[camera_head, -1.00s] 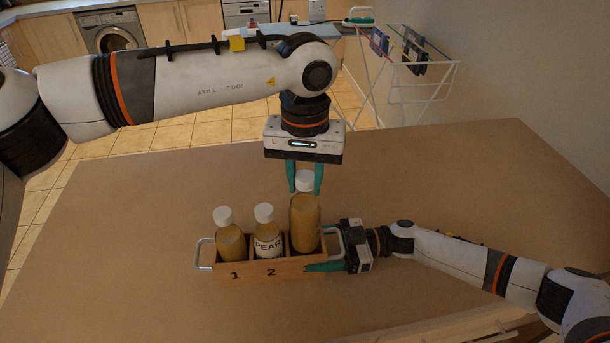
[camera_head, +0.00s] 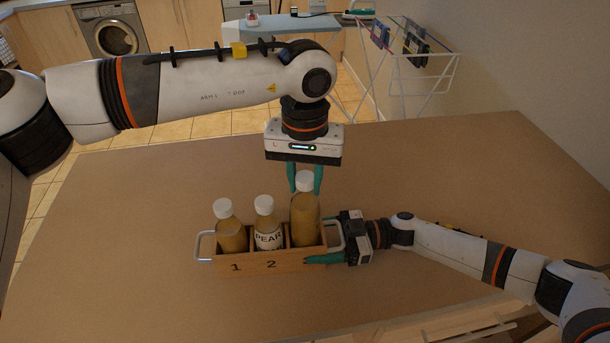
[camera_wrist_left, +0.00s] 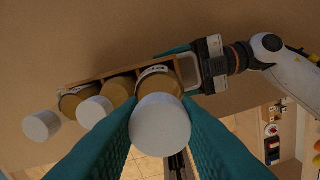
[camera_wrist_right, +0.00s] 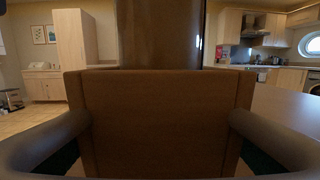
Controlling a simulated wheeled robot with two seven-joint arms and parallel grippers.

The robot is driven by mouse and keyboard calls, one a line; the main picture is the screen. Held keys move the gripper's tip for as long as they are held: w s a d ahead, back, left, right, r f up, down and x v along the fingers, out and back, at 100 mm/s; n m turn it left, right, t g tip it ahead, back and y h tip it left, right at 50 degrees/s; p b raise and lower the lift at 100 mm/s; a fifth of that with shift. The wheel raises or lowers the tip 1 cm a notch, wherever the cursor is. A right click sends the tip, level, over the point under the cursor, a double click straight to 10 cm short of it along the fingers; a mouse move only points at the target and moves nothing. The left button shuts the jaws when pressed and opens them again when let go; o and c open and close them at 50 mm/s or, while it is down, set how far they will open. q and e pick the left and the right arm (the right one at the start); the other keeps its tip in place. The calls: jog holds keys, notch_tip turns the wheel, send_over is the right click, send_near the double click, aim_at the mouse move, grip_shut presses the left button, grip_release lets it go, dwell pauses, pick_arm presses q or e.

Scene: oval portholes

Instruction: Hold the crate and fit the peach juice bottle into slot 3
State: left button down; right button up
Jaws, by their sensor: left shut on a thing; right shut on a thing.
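The wooden crate (camera_head: 249,266) stands on the table, with slot numbers 1 and 2 showing on its front; my right gripper covers the rest. A bottle (camera_head: 231,236) is in slot 1 and a bottle labelled PEAR (camera_head: 267,238) is in slot 2. My left gripper (camera_head: 305,186) is shut on the white-capped bottle (camera_head: 305,222), taken as the peach juice, over the right-hand slot. Its bottom is hidden behind the crate's front wall and it stands higher than the others. Its white cap (camera_wrist_left: 160,124) fills the left wrist view's middle. My right gripper (camera_head: 326,258) is shut on the crate's right end.
The brown table (camera_head: 130,210) is clear around the crate. Metal handles stick out at the crate's ends, the left one (camera_head: 203,247) free. A drying rack (camera_head: 420,70) stands beyond the table's far edge.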

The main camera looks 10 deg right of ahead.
aim_at(305, 200)
pick_arm(q)
jog(key=shift+f, duration=0.35)
jog(key=shift+f, duration=0.6)
jog(key=shift+f, duration=0.2)
jog(key=shift+f, duration=0.7)
jog(key=shift+f, duration=0.65)
dwell(0.4)
jog(key=c, duration=1)
grip_release()
